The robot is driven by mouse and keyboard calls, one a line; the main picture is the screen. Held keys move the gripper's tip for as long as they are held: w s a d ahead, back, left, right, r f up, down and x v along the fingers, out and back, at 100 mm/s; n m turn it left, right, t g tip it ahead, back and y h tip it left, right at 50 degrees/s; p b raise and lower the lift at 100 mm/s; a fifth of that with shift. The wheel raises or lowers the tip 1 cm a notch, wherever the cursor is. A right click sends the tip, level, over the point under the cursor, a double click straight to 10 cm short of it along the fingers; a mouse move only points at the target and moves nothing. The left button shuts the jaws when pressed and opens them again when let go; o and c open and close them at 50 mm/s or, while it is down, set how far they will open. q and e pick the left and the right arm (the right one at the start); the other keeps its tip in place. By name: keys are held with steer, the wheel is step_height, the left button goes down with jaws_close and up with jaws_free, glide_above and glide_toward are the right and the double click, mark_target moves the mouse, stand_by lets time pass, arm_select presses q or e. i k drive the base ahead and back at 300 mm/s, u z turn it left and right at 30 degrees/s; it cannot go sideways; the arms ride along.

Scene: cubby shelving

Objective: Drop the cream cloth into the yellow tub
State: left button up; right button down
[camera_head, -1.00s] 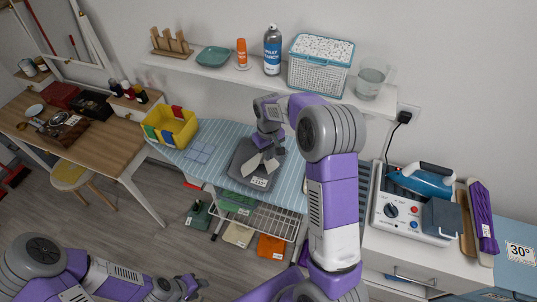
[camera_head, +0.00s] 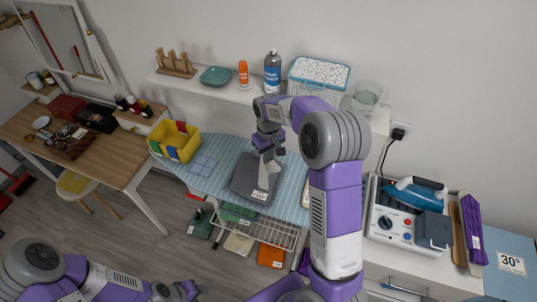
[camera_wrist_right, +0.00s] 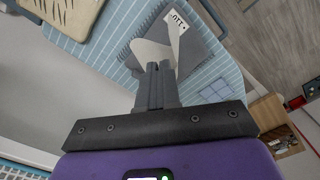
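The cream cloth (camera_head: 266,174) hangs from my right gripper (camera_head: 268,152) over a grey pad on the ironing board. In the right wrist view, the cloth (camera_wrist_right: 188,52) sticks out on both sides of the fingertips of the right gripper (camera_wrist_right: 158,68), which are close together on it. I cannot tell whether its lower end touches the pad. The yellow tub (camera_head: 181,154) stands at the board's left end, with coloured patches at its rim, left of my right gripper. My left gripper (camera_head: 188,291) is low at the bottom edge, far from both, its fingers too small to judge.
The grey pad (camera_head: 244,187) with a label lies on the blue striped board (camera_head: 219,150). Light blue squares (camera_head: 203,166) lie between pad and tub. A wall shelf (camera_head: 220,87) with bottles and a basket is behind. An iron (camera_head: 414,193) stands at the right.

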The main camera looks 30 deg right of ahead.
mark_target(167, 133)
steer(key=u, duration=0.5)
steer(key=k, duration=1.15)
steer(key=u, duration=0.9)
steer(key=i, duration=2.75)
steer(key=z, duration=0.45)
steer(key=i, duration=1.25)
steer(key=z, duration=1.5)
steer(key=i, duration=0.7)
steer(key=z, duration=1.05)
steer(key=i, duration=0.35)
steer(key=z, duration=0.2)
